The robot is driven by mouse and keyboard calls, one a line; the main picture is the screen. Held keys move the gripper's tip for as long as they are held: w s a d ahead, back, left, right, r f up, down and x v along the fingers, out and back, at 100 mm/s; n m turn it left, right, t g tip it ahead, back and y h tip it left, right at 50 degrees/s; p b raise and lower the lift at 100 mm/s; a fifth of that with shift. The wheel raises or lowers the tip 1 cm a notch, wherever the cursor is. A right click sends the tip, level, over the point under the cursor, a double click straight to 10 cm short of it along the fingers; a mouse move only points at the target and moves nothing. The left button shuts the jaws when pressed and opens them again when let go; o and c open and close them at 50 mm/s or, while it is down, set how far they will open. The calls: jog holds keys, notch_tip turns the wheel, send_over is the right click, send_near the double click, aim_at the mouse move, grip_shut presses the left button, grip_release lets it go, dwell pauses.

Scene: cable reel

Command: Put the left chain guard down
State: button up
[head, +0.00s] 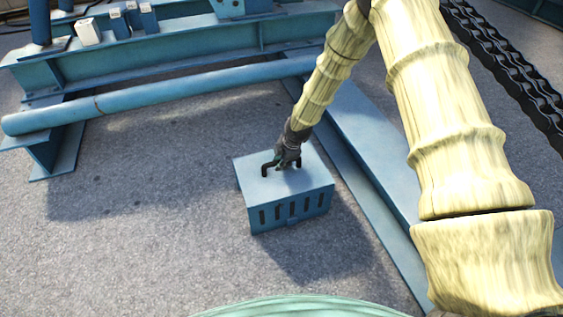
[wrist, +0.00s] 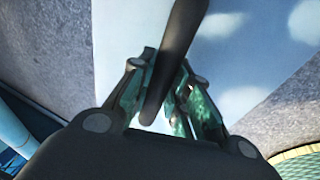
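A blue box-shaped chain guard (head: 258,191) with dark slots along its front side shows near the middle of the head view. A dark handle (head: 266,169) stands up from its top. My gripper (head: 287,161) is at this handle, above the guard's top. In the wrist view the dark handle (wrist: 182,35) runs between the two fingers of my gripper (wrist: 163,80), which are closed in on it. The guard's pale top (wrist: 130,30) fills the area behind. A shadow lies on the ground in front of the guard; I cannot tell whether its underside touches the ground.
A blue frame beam (head: 370,150) runs just right of the guard. A blue pipe (head: 170,92) and a larger beam (head: 180,62) lie across the back. A heavy dark chain (head: 510,65) is at the upper right. Grey ground (head: 130,240) at the left is clear.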

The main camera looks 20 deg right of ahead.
jog(key=o, duration=0.4)
jog(key=shift+c, duration=0.2)
jog(key=p+v, duration=0.5)
jog(key=v, duration=0.7)
jog(key=s+a+f+m+g, duration=0.1)
jog(key=s+a+f+m, duration=0.15)
jog(key=s+f, duration=0.4)
jog(key=s+a+f+m, duration=0.1)
jog(key=s+f+m, duration=0.25)
jog(key=s, duration=0.65)
jog(key=s+a+f+m+g, duration=0.15)
jog(key=s+f+m, duration=0.25)
jog(key=s, duration=0.4)
jog(key=s+d+f+m+h, duration=0.1)
jog(key=s+d+m, duration=0.2)
jog(key=s+m, duration=0.6)
jog(key=s+g, duration=0.1)
jog(key=s, duration=1)
jog(key=shift+s+f+h, duration=0.15)
jog(key=shift+s+h, duration=0.15)
jog(key=shift+h, duration=0.1)
jog(key=shift+d, duration=0.1)
